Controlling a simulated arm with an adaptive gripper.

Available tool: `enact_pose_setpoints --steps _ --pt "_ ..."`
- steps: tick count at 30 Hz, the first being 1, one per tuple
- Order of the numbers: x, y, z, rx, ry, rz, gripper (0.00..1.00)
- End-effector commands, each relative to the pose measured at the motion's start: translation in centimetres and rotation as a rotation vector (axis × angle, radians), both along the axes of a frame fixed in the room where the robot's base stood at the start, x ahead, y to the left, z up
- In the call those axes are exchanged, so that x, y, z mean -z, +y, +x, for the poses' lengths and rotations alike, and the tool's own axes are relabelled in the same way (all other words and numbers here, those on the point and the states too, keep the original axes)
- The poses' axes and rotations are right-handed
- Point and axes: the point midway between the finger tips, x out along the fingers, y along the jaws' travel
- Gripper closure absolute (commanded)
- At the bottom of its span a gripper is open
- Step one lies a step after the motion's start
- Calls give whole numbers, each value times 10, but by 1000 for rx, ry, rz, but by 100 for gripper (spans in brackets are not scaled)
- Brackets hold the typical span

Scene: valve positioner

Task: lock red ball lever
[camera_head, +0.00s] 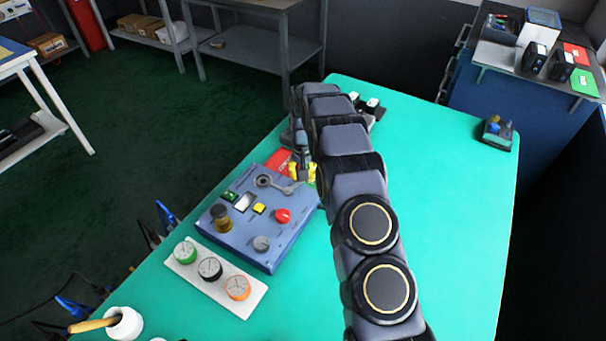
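A blue-grey control box (225,235) sits on the green table. On its upper part a grey lever (284,187) runs from a round pivot (264,181) toward the right. The lever's outer end reaches my gripper, and no red ball shows there; it may be hidden. My gripper (303,173) points down at the box's upper right edge, with yellow fingertips at the lever's end. The fingertips are small and partly covered, so I cannot tell whether they are closed on the lever. A separate red knob (283,215) stands lower on the box.
The box also carries a yellow button (259,208), a brown-gold knob (221,217) and a grey knob (261,243). A white plate with dials (210,268) lies in front. A red item (279,161) lies behind. The table's right side (450,210) is mostly clear.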

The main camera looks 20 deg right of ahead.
Motion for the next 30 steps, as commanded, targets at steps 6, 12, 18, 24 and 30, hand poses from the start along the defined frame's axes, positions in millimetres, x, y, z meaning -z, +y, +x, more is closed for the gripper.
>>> enact_pose_setpoints --steps 6,12,18,24,30 --pt "1 1 -1 2 2 1 48" --pt "0 1 0 2 1 0 48" --pt "-8 0 0 3 0 1 48" --pt "-40 0 2 2 -8 1 48" --pt "-83 0 2 2 -7 0 48"
